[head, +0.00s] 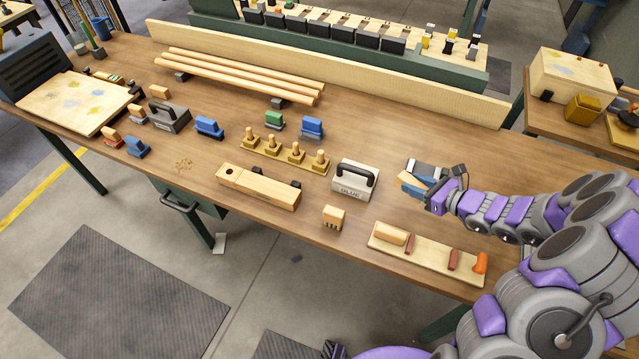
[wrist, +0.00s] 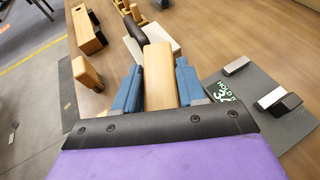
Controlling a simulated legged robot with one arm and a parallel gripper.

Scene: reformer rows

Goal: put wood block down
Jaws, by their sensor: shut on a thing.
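The wood block (wrist: 160,75) is a pale tan, rounded bar in the wrist view. It is gripped between the two blue fingers of my gripper (wrist: 158,88). I cannot tell whether the block touches the bench top. A dark grey plate (wrist: 262,108) with white lettering reading "HOLD" lies beside the gripper, to the right in the wrist view. It is partly hidden behind the gripper in the head view (head: 428,167).
A white block with a black handle (head: 354,182) stands close by on the left. A board (head: 430,260) with a wooden piece and an orange item lies at the front edge. A small pegged wood block (head: 333,217) is nearby. Bare bench (head: 430,130) lies behind.

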